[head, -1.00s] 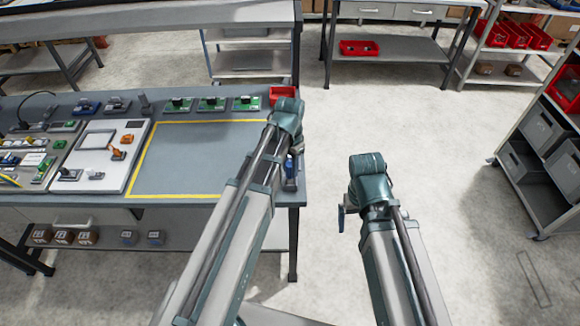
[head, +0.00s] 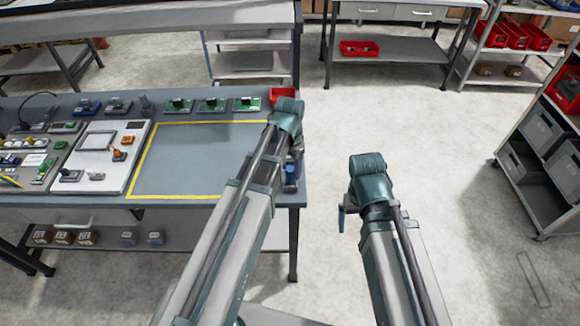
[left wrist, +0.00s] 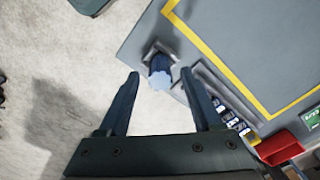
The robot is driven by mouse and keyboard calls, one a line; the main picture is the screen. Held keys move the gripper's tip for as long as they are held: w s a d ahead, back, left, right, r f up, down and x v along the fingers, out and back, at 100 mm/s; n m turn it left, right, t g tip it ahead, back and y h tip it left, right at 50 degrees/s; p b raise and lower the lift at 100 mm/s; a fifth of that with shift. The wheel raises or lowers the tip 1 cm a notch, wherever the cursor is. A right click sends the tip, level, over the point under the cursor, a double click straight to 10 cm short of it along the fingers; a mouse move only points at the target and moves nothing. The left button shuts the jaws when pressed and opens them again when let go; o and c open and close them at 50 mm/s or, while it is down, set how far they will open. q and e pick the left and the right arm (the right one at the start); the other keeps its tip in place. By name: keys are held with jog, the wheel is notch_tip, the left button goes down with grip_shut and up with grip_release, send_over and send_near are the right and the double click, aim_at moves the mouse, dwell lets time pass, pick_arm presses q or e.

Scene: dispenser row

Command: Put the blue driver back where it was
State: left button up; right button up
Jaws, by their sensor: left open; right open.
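The blue driver (head: 290,170) stands at the right edge of the workbench in the head view, partly behind my left arm. In the left wrist view, the blue driver (left wrist: 160,76) is seen from above, at a small grey holder (left wrist: 157,50) by the bench edge. My left gripper (left wrist: 160,76) is open, with the driver's top showing between its fingertips and apart from both. How far the fingertips are above it is hard to tell. My right gripper (head: 342,216) hangs over the floor, mostly hidden by its arm; I see nothing held in it.
A yellow-outlined area (head: 190,123) on the bench is clear. A red bin (head: 282,94) stands at the bench's far right corner, with green boards (head: 212,104) along the back. A white panel (head: 92,165) lies to the left. Open floor lies right of the bench.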

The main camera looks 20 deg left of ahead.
pick_arm(q)
notch_tip(320, 180, up, 12)
jog(key=r+p, duration=0.1)
jog(key=p, duration=1.1)
jog(key=s+d+n+y, duration=0.1)
jog(key=s+d+n, duration=0.1)
jog(key=s+d, duration=0.8)
jog(key=s, duration=0.4)
jog(key=shift+s+d+f, duration=0.2)
jog(key=shift+d+f, duration=0.05)
notch_tip(320, 180, down, 13)
jog(key=b, duration=1.3)
